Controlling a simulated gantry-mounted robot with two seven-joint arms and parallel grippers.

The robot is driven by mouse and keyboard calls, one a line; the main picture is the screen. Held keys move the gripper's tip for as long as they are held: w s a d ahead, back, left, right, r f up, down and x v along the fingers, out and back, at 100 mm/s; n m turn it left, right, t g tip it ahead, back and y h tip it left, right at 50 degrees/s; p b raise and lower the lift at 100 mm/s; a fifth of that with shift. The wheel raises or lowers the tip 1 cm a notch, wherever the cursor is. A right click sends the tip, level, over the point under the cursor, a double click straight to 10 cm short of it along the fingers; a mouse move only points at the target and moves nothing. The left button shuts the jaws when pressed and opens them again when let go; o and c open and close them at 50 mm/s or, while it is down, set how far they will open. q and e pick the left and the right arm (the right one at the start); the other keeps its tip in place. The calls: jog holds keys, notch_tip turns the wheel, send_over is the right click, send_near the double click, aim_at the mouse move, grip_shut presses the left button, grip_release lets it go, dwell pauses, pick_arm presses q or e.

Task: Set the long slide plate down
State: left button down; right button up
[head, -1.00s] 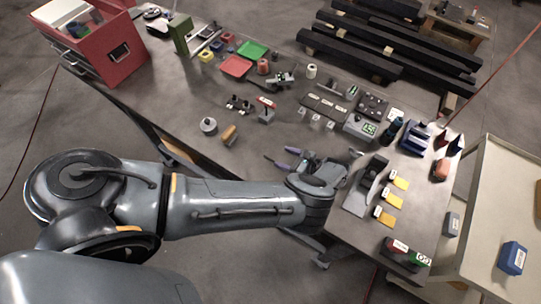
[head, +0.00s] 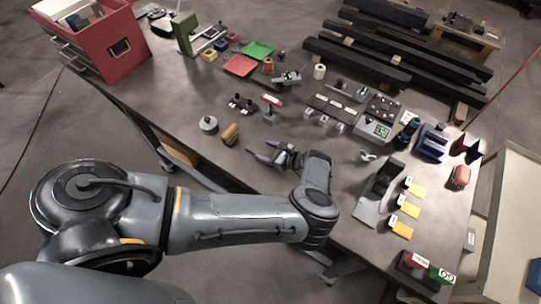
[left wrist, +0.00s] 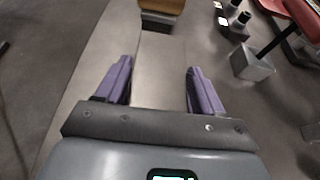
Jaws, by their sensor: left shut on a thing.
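My left gripper (head: 262,153) is over the front part of the workbench, with its purple fingers pointing left. In the left wrist view (left wrist: 160,90) the fingers stand apart on both sides of a long, flat grey strip, which I take to be the long slide plate (left wrist: 158,70). The gripper is shut on it. The plate runs forward from between the fingers towards a brown-topped block (left wrist: 160,6). In the head view the plate is hard to make out against the grey bench. I cannot tell whether it touches the bench. My right gripper is not in view.
Near the gripper on the bench (head: 200,155) stand the brown-topped block (head: 230,133), a round metal weight (head: 208,124) and a red-topped stand (head: 271,108). A grey stand (head: 380,185) and yellow cards (head: 408,208) lie to the right. The bench's front edge is close.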

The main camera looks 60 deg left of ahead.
pick_arm(q)
jog(key=shift+a+f+b, duration=0.1)
jog(key=shift+f+b, duration=1.8)
jog(key=shift+c, duration=0.6)
grip_release()
jog(key=shift+f, duration=0.1)
